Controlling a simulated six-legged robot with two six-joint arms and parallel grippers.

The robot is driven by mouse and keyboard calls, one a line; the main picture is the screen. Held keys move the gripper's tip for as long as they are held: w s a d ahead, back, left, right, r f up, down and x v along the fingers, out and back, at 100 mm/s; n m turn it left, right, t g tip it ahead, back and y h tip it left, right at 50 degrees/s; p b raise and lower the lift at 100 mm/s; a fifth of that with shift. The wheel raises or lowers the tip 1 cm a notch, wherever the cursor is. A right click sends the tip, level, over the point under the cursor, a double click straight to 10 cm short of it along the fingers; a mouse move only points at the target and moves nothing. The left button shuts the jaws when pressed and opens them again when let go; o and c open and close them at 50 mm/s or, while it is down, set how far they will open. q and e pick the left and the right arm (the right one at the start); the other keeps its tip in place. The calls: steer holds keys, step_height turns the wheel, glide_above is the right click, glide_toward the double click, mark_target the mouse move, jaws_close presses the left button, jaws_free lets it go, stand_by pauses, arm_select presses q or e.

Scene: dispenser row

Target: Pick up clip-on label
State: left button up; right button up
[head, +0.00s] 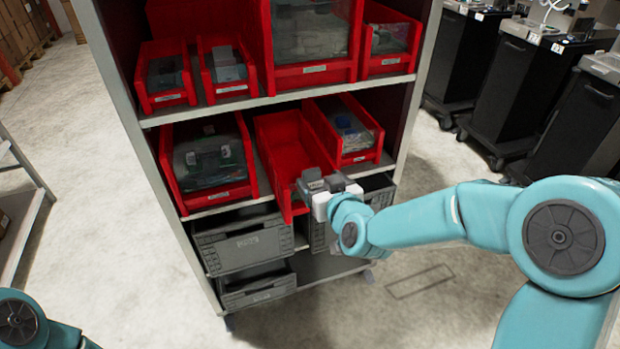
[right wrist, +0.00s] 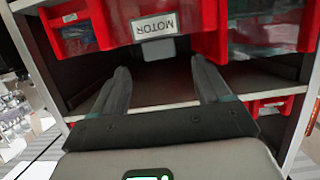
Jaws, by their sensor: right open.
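The clip-on label (right wrist: 156,26) is a small white plate in a grey holder. It reads MOTOR, upside down in the right wrist view, and sits on the front of a red bin (right wrist: 97,30). A grey tab hangs from it toward my fingers. My right gripper (right wrist: 161,66) is open and empty, its two fingers spread to either side of the label's line. In the head view my right gripper (head: 314,181) is at the front of the middle-shelf red bin (head: 284,143) and hides its label. My left gripper is out of view.
The shelf rack (head: 152,121) holds several red bins with labels on their fronts. Grey crates (head: 243,243) stand below. A filled red bin (head: 345,130) is close on the right. Black carts (head: 500,65) stand at the right; the floor in front is clear.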

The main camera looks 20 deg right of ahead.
mark_target(312, 172)
steer(key=x, duration=0.8)
steer(key=shift+w+p, duration=0.25)
steer(key=shift+p, duration=0.05)
steer(key=c, duration=1)
